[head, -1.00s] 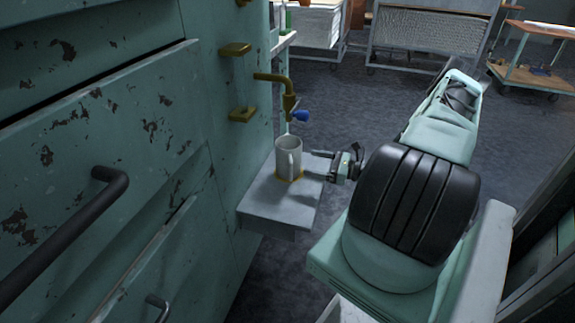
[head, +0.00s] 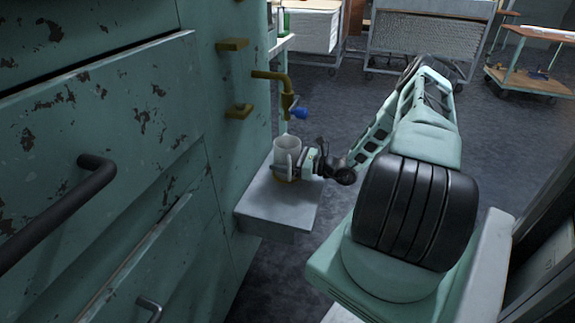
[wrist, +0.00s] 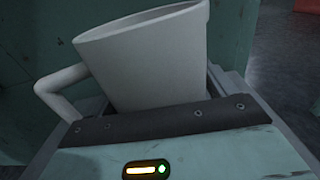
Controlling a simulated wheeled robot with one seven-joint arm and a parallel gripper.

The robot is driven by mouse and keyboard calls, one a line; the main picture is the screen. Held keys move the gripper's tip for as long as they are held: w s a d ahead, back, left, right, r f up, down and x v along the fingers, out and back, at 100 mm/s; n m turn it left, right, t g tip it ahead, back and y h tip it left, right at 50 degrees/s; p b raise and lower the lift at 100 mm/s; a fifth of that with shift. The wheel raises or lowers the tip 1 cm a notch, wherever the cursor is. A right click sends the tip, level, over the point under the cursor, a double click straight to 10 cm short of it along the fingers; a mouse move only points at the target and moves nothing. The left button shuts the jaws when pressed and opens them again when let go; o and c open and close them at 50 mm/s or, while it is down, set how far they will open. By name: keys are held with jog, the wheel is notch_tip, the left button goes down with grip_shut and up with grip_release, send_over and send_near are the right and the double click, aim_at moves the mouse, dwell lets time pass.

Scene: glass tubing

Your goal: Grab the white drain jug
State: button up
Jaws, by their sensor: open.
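The white drain jug (head: 287,149) stands upright on a small grey shelf (head: 262,208), under a brass tap (head: 287,88) with a blue handle. My gripper (head: 291,167) is open, level with the jug's lower part and right up against it. In the wrist view the jug (wrist: 150,60) fills the upper middle, with its handle on the left. A finger (wrist: 213,80) shows to the right of the jug, and the jug's base is hidden behind my gripper's body. I cannot tell whether the fingers touch it.
A worn green cabinet wall (head: 225,165) rises just left of the shelf. A black drawer handle (head: 75,200) sticks out at the left. Carts (head: 425,45) stand at the back. The floor between is clear.

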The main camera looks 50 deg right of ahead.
jog(key=shift+r, duration=0.15)
jog(key=c, duration=1.1)
